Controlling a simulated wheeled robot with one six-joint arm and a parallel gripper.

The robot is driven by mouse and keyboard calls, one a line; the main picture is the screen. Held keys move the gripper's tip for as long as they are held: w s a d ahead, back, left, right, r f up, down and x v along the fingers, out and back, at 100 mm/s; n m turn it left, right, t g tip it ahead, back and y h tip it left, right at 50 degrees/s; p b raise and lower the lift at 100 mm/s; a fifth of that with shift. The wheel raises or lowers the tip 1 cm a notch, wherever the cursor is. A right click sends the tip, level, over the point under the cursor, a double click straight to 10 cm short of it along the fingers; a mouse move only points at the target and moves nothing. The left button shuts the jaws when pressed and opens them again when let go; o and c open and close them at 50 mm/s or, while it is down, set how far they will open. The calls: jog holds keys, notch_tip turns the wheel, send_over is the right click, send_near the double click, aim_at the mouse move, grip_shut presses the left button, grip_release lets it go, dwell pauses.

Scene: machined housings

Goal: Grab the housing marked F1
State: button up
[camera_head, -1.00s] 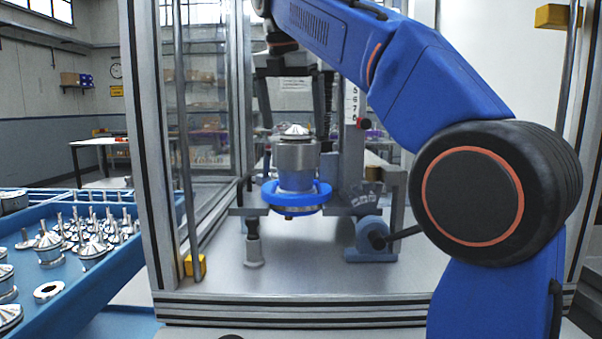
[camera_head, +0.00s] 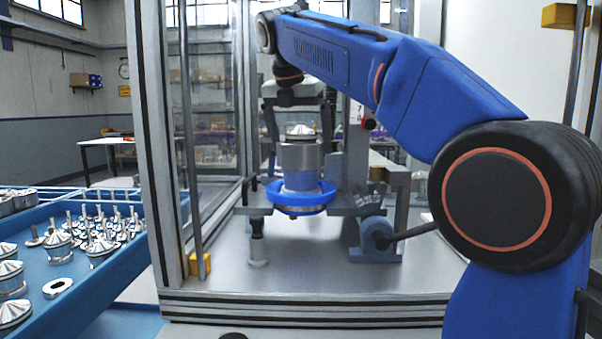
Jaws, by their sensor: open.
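A grey metal housing (camera_head: 299,158) with a pale conical top stands upright in a blue ring holder (camera_head: 302,205) inside the framed cell. No F1 mark can be read on it. My gripper (camera_head: 299,136) hangs from the blue arm above this housing, pointing down. Its dark fingers are apart, one seen on each side of the cone top. It looks open and empty. Whether the fingers are level in depth with the housing cannot be told. More metal housings (camera_head: 58,246) with cone tops stand in the blue tray at left; their marks are not legible.
The blue tray (camera_head: 105,292) also holds several thin pins and a flat ring (camera_head: 58,287). A metal post (camera_head: 158,150) stands between tray and cell. A blue crank unit (camera_head: 376,240) and a small grey peg (camera_head: 257,248) stand near the holder. The front cell floor is mostly clear.

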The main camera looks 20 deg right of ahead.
jog(key=shift+x, duration=2.45)
jog(key=c, duration=1.6)
jog(key=shift+r, duration=4.85)
jog(key=shift+c, duration=0.2)
jog(key=shift+r, duration=0.1)
